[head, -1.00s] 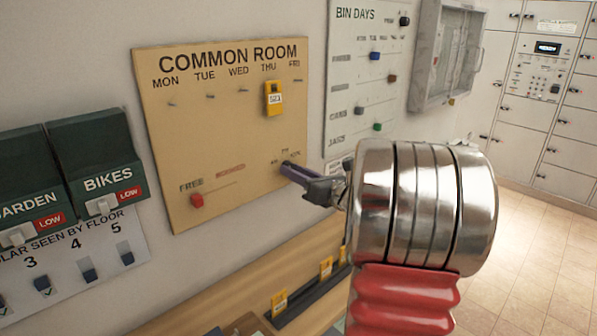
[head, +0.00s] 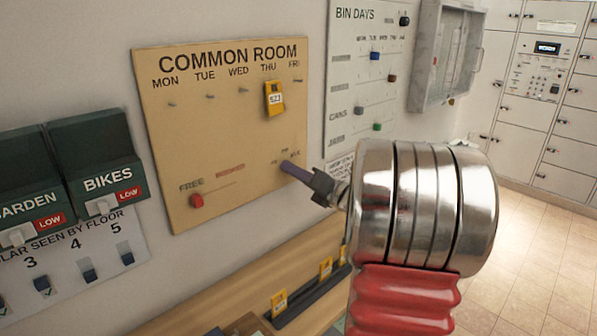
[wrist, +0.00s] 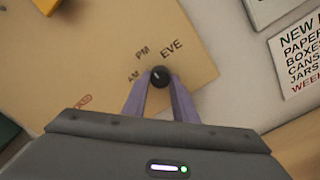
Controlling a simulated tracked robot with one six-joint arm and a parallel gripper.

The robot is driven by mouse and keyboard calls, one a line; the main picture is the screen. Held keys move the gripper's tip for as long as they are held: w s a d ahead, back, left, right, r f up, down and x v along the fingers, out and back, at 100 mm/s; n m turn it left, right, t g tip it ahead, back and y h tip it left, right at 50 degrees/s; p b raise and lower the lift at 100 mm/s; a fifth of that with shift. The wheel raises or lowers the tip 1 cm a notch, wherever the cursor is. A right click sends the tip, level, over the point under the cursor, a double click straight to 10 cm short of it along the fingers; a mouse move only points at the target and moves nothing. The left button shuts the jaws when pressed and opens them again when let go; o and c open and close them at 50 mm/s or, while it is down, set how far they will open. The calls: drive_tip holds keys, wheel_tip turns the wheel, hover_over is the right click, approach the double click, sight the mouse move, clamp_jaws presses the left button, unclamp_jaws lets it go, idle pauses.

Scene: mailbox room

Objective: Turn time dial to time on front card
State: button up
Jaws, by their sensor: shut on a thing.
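The time dial (wrist: 159,76) is a small black knob with a pale mark, low on the tan Common Room board (head: 225,140). In the wrist view the labels AM, PM and EVE fan around it. The mark seems to point up towards PM, but it is too small to be sure. My gripper (wrist: 158,80), with purple fingers, is shut on the dial, one finger on each side. In the head view my gripper (head: 286,166) reaches the board from the right and hides the dial. A yellow card (head: 275,99) hangs under THU; its print is too small to read.
A red slider (head: 197,201) sits at FREE on the same board. The Bin Days board (head: 350,110) is to the right, green boxes (head: 95,160) to the left. A dark rack (head: 300,297) with several yellow cards stands on the wooden ledge below.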

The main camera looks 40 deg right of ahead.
drive_tip(key=shift+d+f, duration=0.1)
drive_tip(key=shift+d, duration=0.1)
drive_tip(key=o, duration=1)
drive_tip(key=shift+a, duration=0.1)
drive_tip(key=shift+o, duration=0.2)
